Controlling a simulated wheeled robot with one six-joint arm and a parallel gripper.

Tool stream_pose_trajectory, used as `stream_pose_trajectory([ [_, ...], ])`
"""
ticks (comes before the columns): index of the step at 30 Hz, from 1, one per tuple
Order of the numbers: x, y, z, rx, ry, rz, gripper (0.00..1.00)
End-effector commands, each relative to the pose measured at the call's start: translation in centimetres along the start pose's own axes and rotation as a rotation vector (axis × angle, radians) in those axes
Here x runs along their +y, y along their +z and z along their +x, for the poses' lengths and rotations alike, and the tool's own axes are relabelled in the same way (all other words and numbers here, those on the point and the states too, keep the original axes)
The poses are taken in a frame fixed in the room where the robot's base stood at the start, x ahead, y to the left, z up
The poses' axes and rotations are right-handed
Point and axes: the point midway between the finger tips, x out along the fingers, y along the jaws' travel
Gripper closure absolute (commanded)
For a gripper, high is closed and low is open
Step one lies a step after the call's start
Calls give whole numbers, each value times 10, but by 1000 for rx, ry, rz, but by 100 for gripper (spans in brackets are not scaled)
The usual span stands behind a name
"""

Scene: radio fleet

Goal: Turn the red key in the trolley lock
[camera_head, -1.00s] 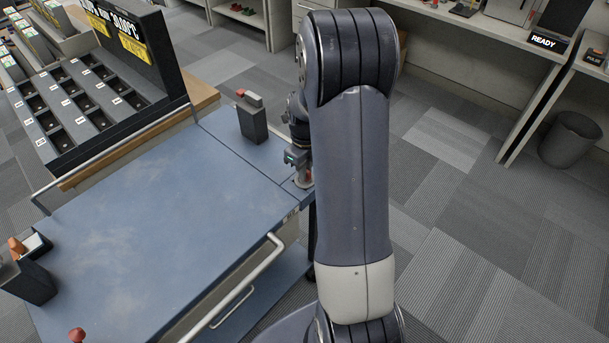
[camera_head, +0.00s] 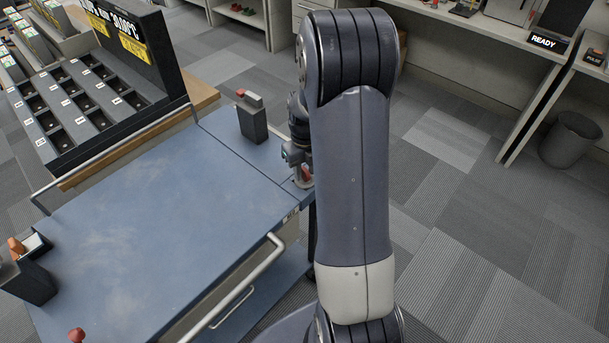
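The blue trolley (camera_head: 170,225) stands left of my arm. At its right corner is a round, pale lock (camera_head: 303,183) with a small red key (camera_head: 306,173) in it. My gripper (camera_head: 300,168) points down right at the key, close around or against it. My own arm link covers the right side of the gripper and part of the lock. I cannot see whether the fingers are closed on the key.
A dark holder (camera_head: 252,122) with a red and a grey item stands on the trolley near my gripper. Another dark box (camera_head: 30,270) is at the left edge. A rail handle (camera_head: 245,285) runs along the front. The trolley's middle is clear.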

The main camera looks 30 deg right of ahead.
Motion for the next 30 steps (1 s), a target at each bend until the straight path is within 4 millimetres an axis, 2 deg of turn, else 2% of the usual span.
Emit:
stream_pose_trajectory([
  [3,0,0,0,0,0,-1,62],
  [9,0,0,0,0,0,-1,62],
  [13,0,0,-10,-2,-1,-1,62],
  [24,0,1,-81,-4,-1,-1,62],
  [30,0,0,-104,-1,0,-1,62],
])
